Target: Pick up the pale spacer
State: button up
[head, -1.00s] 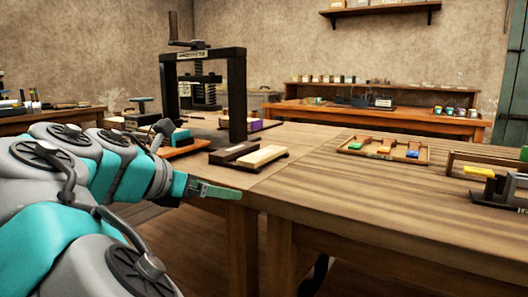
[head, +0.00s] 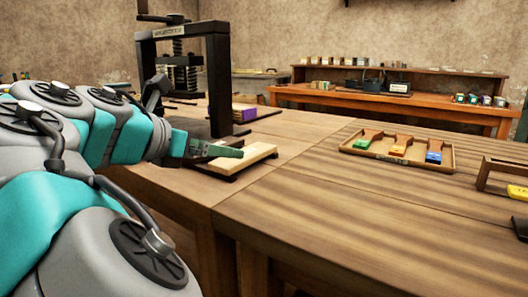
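The pale spacer (head: 252,157) is a light wooden bar on a low dark stand on the bench, right of the press. My gripper (head: 218,151), with green fingers, points right and appears just left of the pale spacer in the picture, overlapping its left side. I cannot tell whether it touches the spacer or how high it is above it. The fingers are seen edge-on, so their gap does not show. A darker bar beside the pale spacer is mostly hidden behind my gripper.
The black handwheel press (head: 217,85) stands behind my gripper. A purple block (head: 245,113) lies beyond it. The bench between is clear.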

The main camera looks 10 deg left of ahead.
jog(key=x, duration=0.4)
jog(key=b+x, duration=0.1)
jog(key=x, duration=0.2)
jog(key=shift+w+d+f, duration=0.1)
jog(key=shift+w+d, duration=0.1)
jog(key=shift+d, duration=0.15)
grip_shut()
notch_tip(320, 180, up, 10)
jog(key=p, duration=0.2)
jog(key=shift+p, duration=0.3)
dwell(0.7)
